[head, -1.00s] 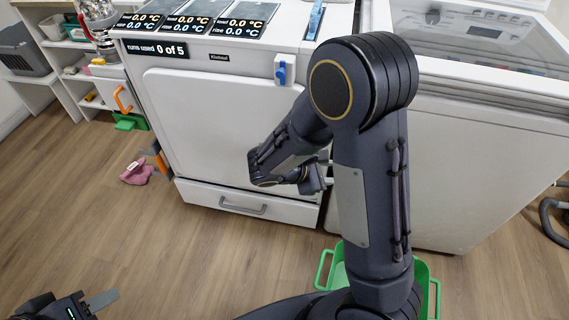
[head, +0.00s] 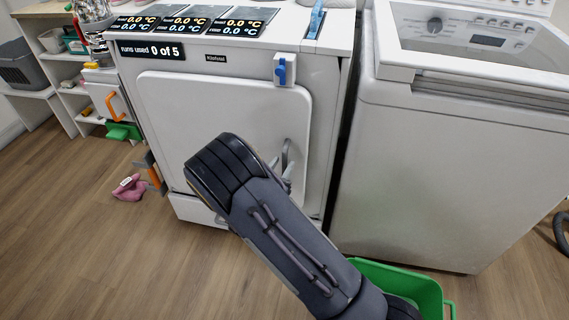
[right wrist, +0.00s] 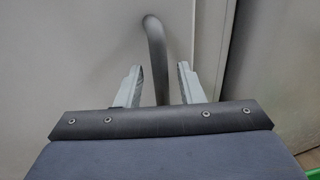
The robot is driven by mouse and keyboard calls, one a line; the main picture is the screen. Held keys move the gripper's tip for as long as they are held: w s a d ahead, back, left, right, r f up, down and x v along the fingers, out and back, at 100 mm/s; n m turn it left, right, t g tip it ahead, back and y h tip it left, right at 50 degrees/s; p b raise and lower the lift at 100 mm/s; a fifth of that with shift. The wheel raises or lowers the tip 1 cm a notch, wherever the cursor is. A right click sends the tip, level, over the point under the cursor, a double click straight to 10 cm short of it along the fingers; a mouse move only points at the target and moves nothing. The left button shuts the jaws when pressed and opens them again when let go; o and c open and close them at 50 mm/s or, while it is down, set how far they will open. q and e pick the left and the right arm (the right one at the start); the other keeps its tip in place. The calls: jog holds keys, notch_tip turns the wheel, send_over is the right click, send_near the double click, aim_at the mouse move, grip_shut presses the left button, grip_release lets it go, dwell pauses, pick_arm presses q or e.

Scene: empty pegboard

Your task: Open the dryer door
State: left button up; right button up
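The dryer (head: 325,95) is a white machine with a black "runs used 0 of 5" label. Its square white door (head: 185,105) looks closed. A grey bar handle (head: 287,152) stands upright at the door's right side; it also shows in the right wrist view (right wrist: 155,45). My right gripper (head: 281,173) is at the handle, partly hidden behind my arm. In the right wrist view my right gripper (right wrist: 160,72) is open, its two fingers on either side of the handle with gaps visible. My left gripper is out of view.
A white top-loading washer (head: 450,150) stands right of the dryer. A green basket (head: 445,300) is on the floor at lower right. A blue latch-like part (head: 282,70) sits above the door's corner.

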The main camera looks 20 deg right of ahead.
jog(key=shift+x, duration=1.25)
grip_shut()
